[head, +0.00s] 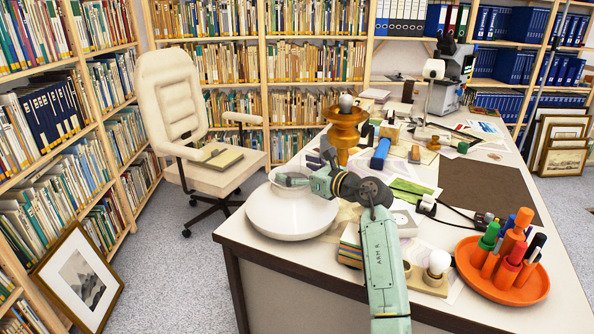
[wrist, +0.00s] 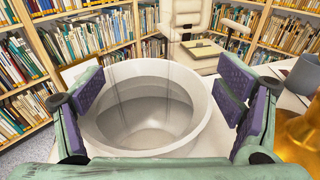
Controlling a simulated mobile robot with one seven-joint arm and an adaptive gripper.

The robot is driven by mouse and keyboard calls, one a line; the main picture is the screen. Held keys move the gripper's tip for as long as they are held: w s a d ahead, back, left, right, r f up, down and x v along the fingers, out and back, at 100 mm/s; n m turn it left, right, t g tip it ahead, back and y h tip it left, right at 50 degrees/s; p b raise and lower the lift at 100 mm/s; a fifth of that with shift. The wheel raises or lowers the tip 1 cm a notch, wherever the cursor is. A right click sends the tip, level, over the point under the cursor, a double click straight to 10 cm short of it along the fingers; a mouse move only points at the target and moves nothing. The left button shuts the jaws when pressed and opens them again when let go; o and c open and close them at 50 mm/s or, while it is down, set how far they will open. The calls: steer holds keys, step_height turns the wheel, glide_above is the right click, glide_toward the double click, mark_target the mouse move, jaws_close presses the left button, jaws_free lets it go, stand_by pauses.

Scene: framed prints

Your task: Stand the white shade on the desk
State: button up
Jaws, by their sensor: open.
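The white shade (head: 290,218) is a wide, round, hollow piece at the desk's (head: 262,254) near left corner. In the head view it overlaps the desk's left edge, and I cannot tell whether it rests fully on the top. In the wrist view the shade (wrist: 150,128) shows its open mouth and hollow inside. My gripper (head: 291,181) is over the shade in the head view. In the wrist view my gripper (wrist: 160,98) is open, with purple pads on either side of the shade. I see no clear grip on it; the shade's underside is hidden.
A turned amber lamp base (head: 344,132) stands behind the shade. An orange tray (head: 520,286) with several markers is at the right front. A small block with a bulb (head: 437,264) is nearby. A cream chair (head: 205,145) stands left of the desk. The brown desk mat (head: 485,187) is largely clear.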

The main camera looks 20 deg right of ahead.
steer(key=shift+r, duration=0.15)
steer(key=b+v, duration=0.2)
steer(key=v, duration=1)
steer(key=shift+b, duration=0.4)
